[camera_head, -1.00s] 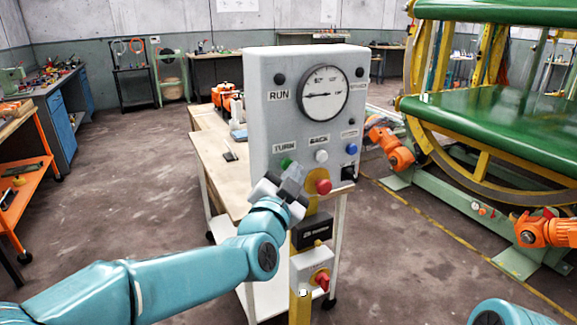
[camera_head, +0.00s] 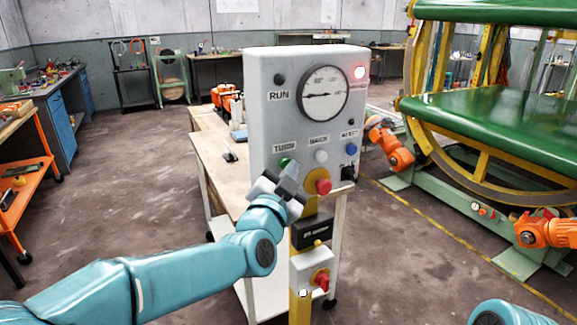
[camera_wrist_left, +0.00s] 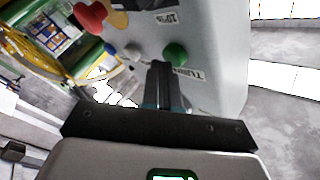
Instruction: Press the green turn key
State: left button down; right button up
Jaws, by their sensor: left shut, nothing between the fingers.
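In the left wrist view the shut fingers (camera_wrist_left: 160,70) end close beside the green key (camera_wrist_left: 175,54), pointing at the panel face. I cannot tell whether they touch it. A white button (camera_head: 321,156), a blue button (camera_head: 351,149) and a red knob (camera_head: 323,186) are on the same panel. My right gripper is out of view.
A gauge (camera_head: 323,93) and a lit red lamp (camera_head: 359,72) are on the panel's upper part. A lower box with a red switch (camera_head: 321,281) is on the yellow post. A wooden-topped table (camera_head: 215,160) stands behind. A large green-and-yellow machine (camera_head: 480,110) stands at right.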

pick_arm(q)
jog(key=shift+s, duration=0.1)
jog(key=shift+s+d, duration=0.4)
jog(key=shift+s, duration=0.3)
jog(key=s, duration=0.1)
jog(key=s+d, duration=0.1)
jog(key=s, duration=0.1)
jog(key=s+d, duration=0.1)
jog(key=shift+s+d+b, duration=0.15)
jog(key=shift+s+b, duration=0.1)
jog(key=shift+b, duration=0.1)
jog(key=shift+w, duration=0.1)
